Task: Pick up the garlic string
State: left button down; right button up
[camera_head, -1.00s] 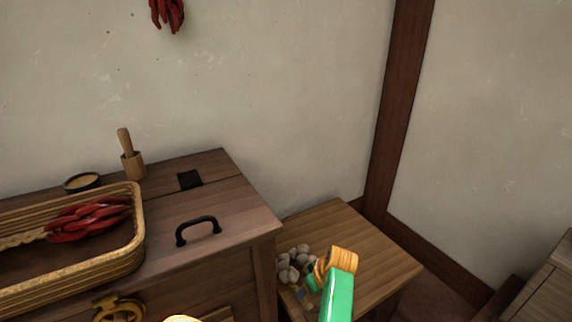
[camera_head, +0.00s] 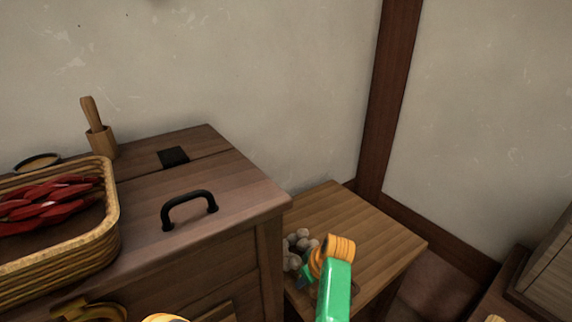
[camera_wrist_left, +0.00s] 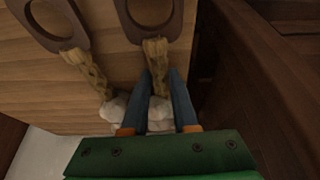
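A garlic string with pale bulbs (camera_head: 302,240) lies on the small wooden table, partly hidden behind my left gripper (camera_head: 310,276). In the left wrist view two plaited stems with brown rings show, and pale bulbs (camera_wrist_left: 116,108) lie at their lower ends. The blue fingers of my left gripper (camera_wrist_left: 161,76) stand on either side of the right-hand plait (camera_wrist_left: 156,55) and its bulbs. The plait nearly fills the gap between the fingers; I cannot tell whether they grip it. My right gripper is not clearly in view.
The small table (camera_head: 375,235) has bare wood to the right of the garlic. A taller chest (camera_head: 230,185) with a black handle (camera_head: 190,207) stands close on the left. It carries a basket (camera_head: 110,215) of red chillies (camera_head: 45,205) and a mortar (camera_head: 101,142). A wall rises behind.

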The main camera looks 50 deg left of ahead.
dwell(0.3)
pick_arm(q)
notch_tip(320, 180, up, 9)
jog(key=shift+a+r+p, duration=0.1)
jog(key=shift+r+p, duration=0.05)
jog(key=shift+p, duration=0.85)
jog(key=shift+r, duration=0.3)
